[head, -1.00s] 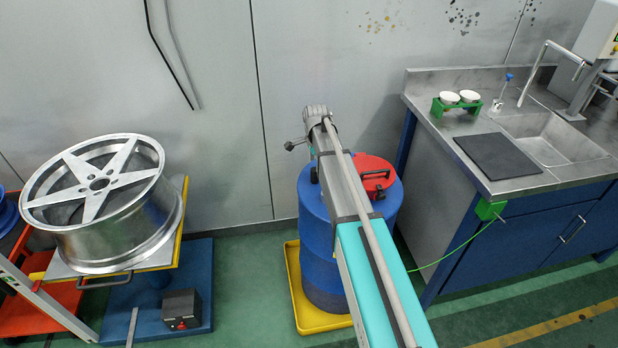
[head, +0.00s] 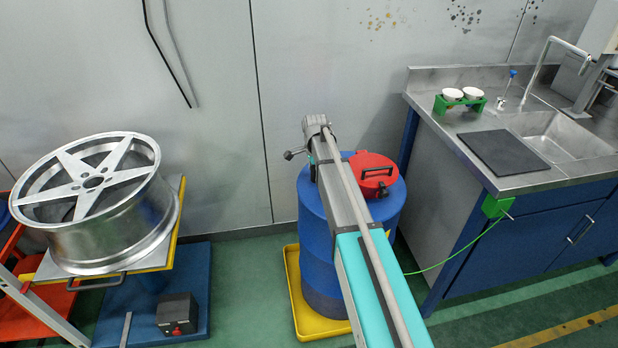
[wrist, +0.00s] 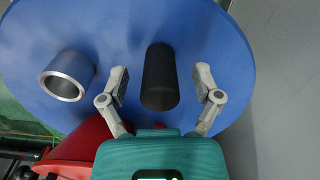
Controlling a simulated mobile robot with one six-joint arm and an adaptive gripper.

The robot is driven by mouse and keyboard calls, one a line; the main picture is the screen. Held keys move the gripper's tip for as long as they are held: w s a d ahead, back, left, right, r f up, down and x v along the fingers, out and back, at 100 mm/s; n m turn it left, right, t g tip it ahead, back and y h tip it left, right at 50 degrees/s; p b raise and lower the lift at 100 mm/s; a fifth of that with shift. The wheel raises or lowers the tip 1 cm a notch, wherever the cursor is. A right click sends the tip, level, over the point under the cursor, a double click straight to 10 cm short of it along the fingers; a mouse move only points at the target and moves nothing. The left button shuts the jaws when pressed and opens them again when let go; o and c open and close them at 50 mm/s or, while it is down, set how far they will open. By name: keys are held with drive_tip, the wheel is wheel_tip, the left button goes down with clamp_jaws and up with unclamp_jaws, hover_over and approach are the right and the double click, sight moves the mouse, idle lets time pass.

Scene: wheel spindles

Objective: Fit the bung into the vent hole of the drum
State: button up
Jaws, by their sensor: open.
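The blue drum (head: 325,240) stands at the centre of the head view, partly behind my arm. Its blue top (wrist: 120,25) fills much of the wrist view. A black cylinder, apparently the bung (wrist: 160,75), stands on that top. My gripper (wrist: 160,84) is open, with one finger on each side of the bung and a visible gap at both sides. To the left, a short metal collar (wrist: 66,77) with an open bore rises from the drum top, apparently the vent hole. In the head view I cannot make out the bung, collar or fingers.
A red lid with a black handle (head: 373,172) covers part of the drum top, close to my gripper in the wrist view. The drum stands in a yellow tray (head: 315,325). A sink bench (head: 470,215) is to the right, a wheel (head: 100,200) on a stand to the left.

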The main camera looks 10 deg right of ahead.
idle(0.4)
clamp_jaws()
